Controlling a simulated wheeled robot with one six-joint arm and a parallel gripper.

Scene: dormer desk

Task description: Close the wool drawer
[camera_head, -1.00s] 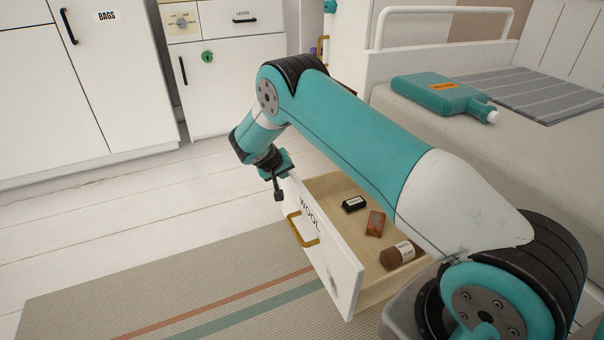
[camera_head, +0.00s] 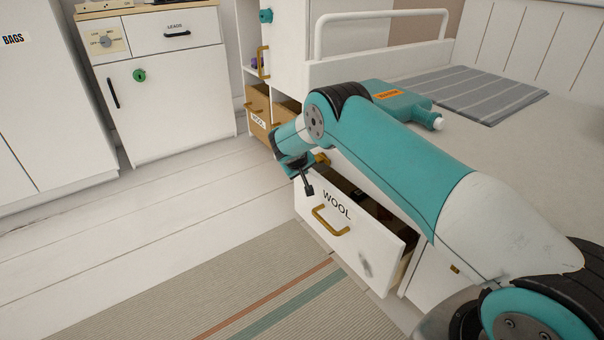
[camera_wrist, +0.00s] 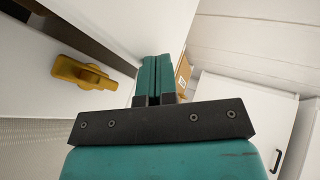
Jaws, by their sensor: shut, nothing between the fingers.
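The wool drawer (camera_head: 357,249) is partly open under the bed-like bench. Its white front reads WOOL and has a brass handle (camera_head: 331,220). Dark contents show inside only in part, behind my arm. My gripper (camera_head: 309,190) is shut and empty, at the upper left end of the drawer front. I cannot tell whether it touches the front. In the wrist view the shut fingers (camera_wrist: 155,80) point ahead, and a brass handle (camera_wrist: 82,73) on a white face lies to their left.
A white cabinet (camera_head: 170,100) is at the back left. The striped rug (camera_head: 290,290) and pale floor in front are clear.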

